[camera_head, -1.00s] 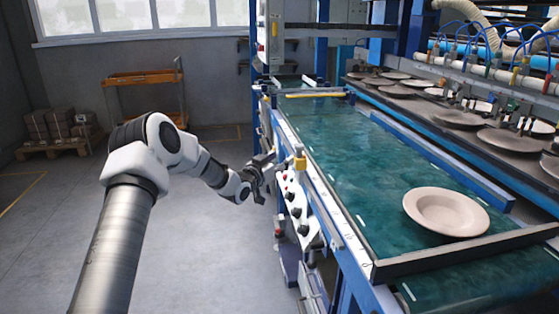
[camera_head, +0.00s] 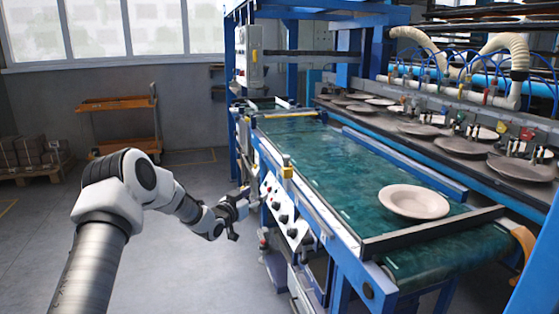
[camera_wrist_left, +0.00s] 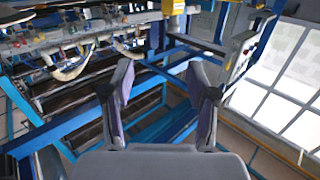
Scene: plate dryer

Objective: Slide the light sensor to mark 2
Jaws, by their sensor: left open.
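A small yellow block, which looks like the light sensor (camera_head: 287,171), sits upright on the near side rail of the green conveyor (camera_head: 330,165) in the head view. I cannot make out the number marks. My left gripper (camera_head: 238,212) is open and empty beside the control panel, left of and below the yellow block, apart from it. In the left wrist view its two fingers (camera_wrist_left: 160,80) stand wide apart with nothing between them. A yellow part (camera_wrist_left: 172,7) shows at that view's top edge; I cannot tell whether it is the sensor. My right gripper is not in view.
A white panel with black knobs (camera_head: 283,212) is on the conveyor's side close to my gripper. A beige plate (camera_head: 413,203) lies on the belt. Several plates rest on the dryer racks at right.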

